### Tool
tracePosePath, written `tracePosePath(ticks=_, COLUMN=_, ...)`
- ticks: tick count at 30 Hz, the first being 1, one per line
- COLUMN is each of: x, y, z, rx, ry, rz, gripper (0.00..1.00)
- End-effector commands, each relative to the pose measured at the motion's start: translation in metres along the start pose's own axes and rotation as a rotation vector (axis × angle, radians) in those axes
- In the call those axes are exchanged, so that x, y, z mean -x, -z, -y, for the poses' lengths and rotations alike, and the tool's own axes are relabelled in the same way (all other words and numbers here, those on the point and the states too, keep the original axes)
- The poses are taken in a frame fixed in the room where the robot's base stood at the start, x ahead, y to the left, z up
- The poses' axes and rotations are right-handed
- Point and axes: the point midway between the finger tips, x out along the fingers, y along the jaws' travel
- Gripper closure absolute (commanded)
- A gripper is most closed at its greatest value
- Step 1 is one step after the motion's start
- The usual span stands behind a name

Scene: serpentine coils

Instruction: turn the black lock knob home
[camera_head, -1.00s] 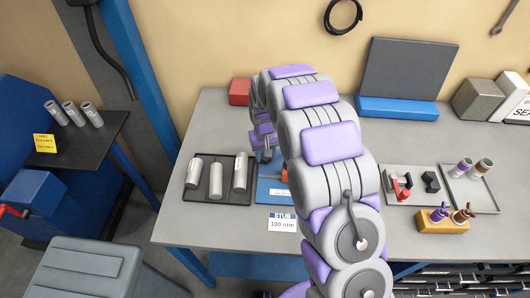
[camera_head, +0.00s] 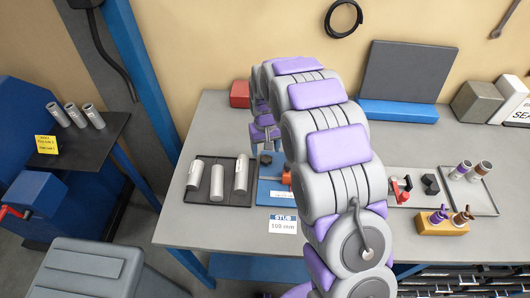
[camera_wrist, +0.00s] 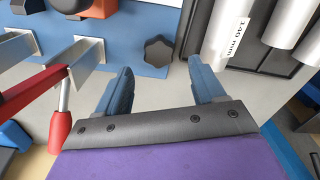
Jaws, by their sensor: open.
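A black lobed knob (camera_wrist: 159,51) sits on a blue plate (camera_wrist: 140,22) in the wrist view. In the head view the knob (camera_head: 265,159) shows near the back left of the blue plate (camera_head: 268,190). My gripper (camera_wrist: 161,67) is open and empty. Its two blue fingers are spread to either side, with the knob between and just beyond their tips in the picture. I see no contact; the height gap is unclear. In the head view my gripper (camera_head: 265,142) is small and partly hidden by my arm. Whether the knob is home cannot be told.
An orange-red block (camera_wrist: 88,28) and a red lever (camera_wrist: 36,92) with grey plates are left of the knob in the wrist view. A tray of grey cylinders (camera_head: 251,201) lies left of the plate.

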Motion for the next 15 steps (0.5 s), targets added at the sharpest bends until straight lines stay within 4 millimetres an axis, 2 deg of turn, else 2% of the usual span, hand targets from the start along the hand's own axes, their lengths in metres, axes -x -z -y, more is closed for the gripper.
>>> tracePosePath(ticks=1, x=0.014, y=0.001, z=0.000, rx=0.000, ry=0.000, rz=-0.006, gripper=0.31)
tracePosePath(ticks=9, x=0.076, y=0.003, z=0.001, rx=0.000, ry=0.000, rz=-0.007, gripper=0.31)
tracePosePath(ticks=15, x=0.110, y=0.002, z=0.001, rx=0.000, ry=-0.001, rz=-0.001, gripper=0.31)
